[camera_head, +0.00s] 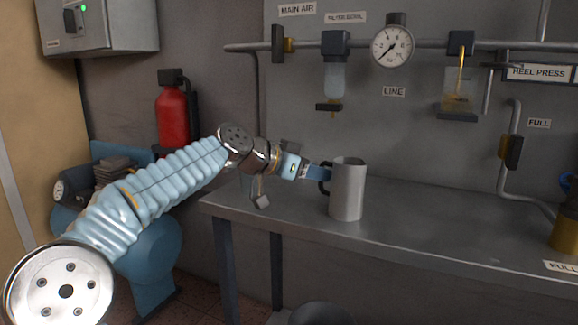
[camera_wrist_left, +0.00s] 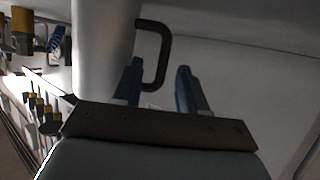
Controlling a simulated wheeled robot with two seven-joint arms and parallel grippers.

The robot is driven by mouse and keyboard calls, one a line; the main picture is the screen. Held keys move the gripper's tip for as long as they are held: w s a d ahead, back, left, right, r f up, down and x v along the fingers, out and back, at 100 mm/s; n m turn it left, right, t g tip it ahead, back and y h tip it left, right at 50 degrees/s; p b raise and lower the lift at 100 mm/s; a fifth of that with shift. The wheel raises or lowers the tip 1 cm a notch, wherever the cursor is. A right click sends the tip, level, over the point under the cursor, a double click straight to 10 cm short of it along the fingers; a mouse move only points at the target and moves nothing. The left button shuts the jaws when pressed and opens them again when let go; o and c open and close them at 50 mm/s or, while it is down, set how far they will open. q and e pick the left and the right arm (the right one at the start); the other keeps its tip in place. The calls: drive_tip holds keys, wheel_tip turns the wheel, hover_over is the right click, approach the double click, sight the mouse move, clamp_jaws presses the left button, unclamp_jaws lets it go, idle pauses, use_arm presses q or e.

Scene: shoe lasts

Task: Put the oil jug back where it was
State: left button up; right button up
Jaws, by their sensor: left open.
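The oil jug (camera_head: 347,190) is a pale grey cylinder with a dark handle. It stands upright on the metal bench (camera_head: 420,240) near its left end. My left gripper (camera_head: 320,173) reaches in from the left at the handle side. In the left wrist view the jug's body (camera_wrist_left: 101,45) fills the upper left, and the handle (camera_wrist_left: 160,45) dips between the two blue fingers of my open left gripper (camera_wrist_left: 158,78). Whether the fingers touch the handle cannot be told. My right gripper is not in view.
A pressure gauge (camera_head: 392,46), a filter bowl (camera_head: 334,80) and an oiler bowl (camera_head: 459,88) hang on the wall pipe above the bench. A yellow container (camera_head: 565,232) stands at the far right. The bench middle is clear. A red extinguisher (camera_head: 172,115) is behind my arm.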

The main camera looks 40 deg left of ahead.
use_arm(q)
drive_tip(key=v, duration=0.9)
drive_tip(key=shift+s+r, duration=0.2)
drive_tip(key=shift+s, duration=0.1)
drive_tip(key=shift+a, duration=0.1)
drive_tip(key=shift+c, duration=0.4)
idle(0.4)
